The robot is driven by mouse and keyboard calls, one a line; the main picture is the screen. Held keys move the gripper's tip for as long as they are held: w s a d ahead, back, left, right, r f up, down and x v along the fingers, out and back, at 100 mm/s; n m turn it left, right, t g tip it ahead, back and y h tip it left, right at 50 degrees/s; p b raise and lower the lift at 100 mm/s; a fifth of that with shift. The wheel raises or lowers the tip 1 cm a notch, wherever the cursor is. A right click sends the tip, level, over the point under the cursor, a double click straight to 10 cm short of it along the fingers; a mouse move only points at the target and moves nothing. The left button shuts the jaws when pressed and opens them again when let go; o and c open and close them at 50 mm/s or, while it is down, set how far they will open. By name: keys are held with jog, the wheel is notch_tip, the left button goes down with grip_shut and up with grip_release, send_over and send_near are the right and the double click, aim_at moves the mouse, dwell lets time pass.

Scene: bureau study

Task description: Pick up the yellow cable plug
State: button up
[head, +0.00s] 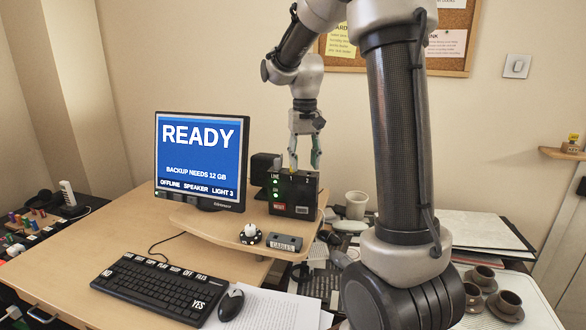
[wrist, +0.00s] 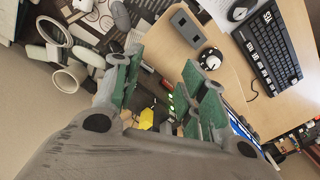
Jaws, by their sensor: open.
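The yellow cable plug (wrist: 146,119) shows in the wrist view as a small yellow piece low between my fingers, at the dark box. In the head view I cannot make it out clearly. The black box (head: 293,194) with green lights and a red reset label stands on the raised desk shelf, right of the monitor. My gripper (head: 304,160) points down just above the top of this box. In the wrist view my gripper (wrist: 166,78) has its green-padded fingers spread apart, with nothing held between them.
The monitor (head: 202,160) stands left of the box, with a dark speaker (head: 264,168) behind. A grey block marked CABLES (head: 285,242) and a round black-and-white knob (head: 251,234) lie in front. A white cup (head: 356,205) stands to the right.

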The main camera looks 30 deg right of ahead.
jog(key=w+m, duration=0.1)
jog(key=w, duration=0.2)
jog(key=w+d+m, duration=0.1)
jog(key=w, duration=0.3)
jog(key=w+d+m, duration=0.1)
jog(key=w, duration=0.3)
jog(key=shift+w, duration=0.1)
jog(key=r, duration=0.1)
jog(key=w+r+m, duration=0.1)
jog(key=shift+r, duration=0.3)
jog(key=shift+s+m, duration=0.4)
jog(key=shift+m, duration=0.1)
jog(key=shift+f, duration=0.35)
jog(key=f, duration=0.4)
jog(key=d+f, duration=0.1)
jog(key=f, duration=0.2)
jog(key=shift+w+f, duration=0.1)
jog(key=shift+w, duration=0.15)
jog(key=c, duration=0.9)
